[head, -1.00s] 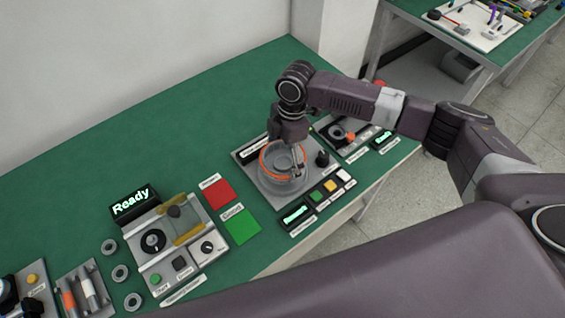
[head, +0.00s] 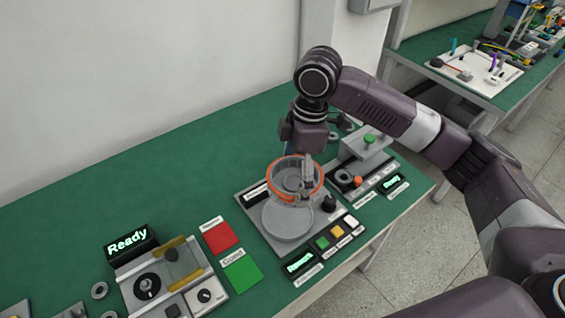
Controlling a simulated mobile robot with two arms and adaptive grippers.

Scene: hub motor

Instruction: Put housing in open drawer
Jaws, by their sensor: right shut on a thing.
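The housing (head: 290,181) is a round grey cup with an orange band around its rim. My right gripper (head: 304,176) is shut on its right wall and holds it above the round grey plate (head: 288,224) of a station. The housing looks lifted clear of the plate. No open drawer can be made out in the head view. My left gripper does not show.
A red pad (head: 221,238) and a green pad (head: 242,270) lie left of the station. A machine with a "Ready" display (head: 128,242) stands further left. Another station with a green button (head: 369,139) is at the right. The back of the green table (head: 160,175) is clear.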

